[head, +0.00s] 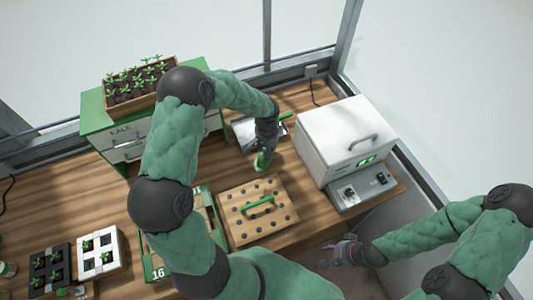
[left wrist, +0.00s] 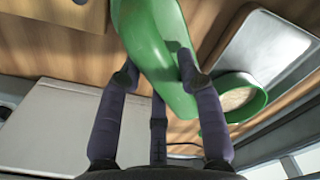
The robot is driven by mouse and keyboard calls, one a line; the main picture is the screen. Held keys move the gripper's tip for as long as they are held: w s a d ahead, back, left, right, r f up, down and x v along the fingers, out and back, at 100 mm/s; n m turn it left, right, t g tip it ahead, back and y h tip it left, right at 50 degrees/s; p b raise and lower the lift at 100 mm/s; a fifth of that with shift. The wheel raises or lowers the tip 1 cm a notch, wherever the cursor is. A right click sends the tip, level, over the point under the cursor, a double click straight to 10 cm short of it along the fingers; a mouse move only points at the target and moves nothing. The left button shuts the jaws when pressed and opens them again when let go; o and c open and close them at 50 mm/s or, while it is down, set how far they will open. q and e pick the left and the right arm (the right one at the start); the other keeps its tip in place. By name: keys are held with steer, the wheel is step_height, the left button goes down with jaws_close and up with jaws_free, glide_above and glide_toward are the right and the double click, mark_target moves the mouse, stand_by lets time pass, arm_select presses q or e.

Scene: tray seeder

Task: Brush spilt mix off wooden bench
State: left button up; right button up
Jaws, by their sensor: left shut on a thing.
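My left gripper (head: 266,150) is over the wooden bench (head: 315,95), beside a grey metal pan (head: 240,134). In the left wrist view its fingers (left wrist: 158,75) are shut on a smooth green tool (left wrist: 150,40), which also shows in the head view (head: 262,160). The tool's bristles, if it has any, are hidden. The pan shows in the left wrist view (left wrist: 262,45), with a round green-rimmed thing (left wrist: 262,100) with a pale inside by it. I cannot make out spilt mix. My right gripper (head: 343,253) is low at the right, off the bench; its opening is unclear.
A white machine (head: 345,135) stands right of the pan. A drilled wooden board (head: 235,225) with a green handle lies in front. A seedling tray (head: 140,90) sits on a green and white drawer unit (head: 97,130) at the back left. Small plant trays (head: 98,268) are at the front left.

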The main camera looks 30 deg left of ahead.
arm_select(q)
steer(key=shift+s+a+r+p, duration=0.1)
steer(key=shift+s+r+p, duration=0.1)
steer(key=shift+r, duration=0.3)
steer(key=shift+s+r+p, duration=0.1)
steer(key=shift+r+p, duration=0.1)
steer(key=shift+r, duration=0.25)
steer(key=shift+w+r+p, duration=0.2)
steer(key=shift+r+p, duration=0.2)
steer(key=shift+r, duration=0.25)
steer(key=shift+s+r+p, duration=0.15)
steer(key=shift+r+p, duration=0.45)
steer(key=shift+r, duration=0.55)
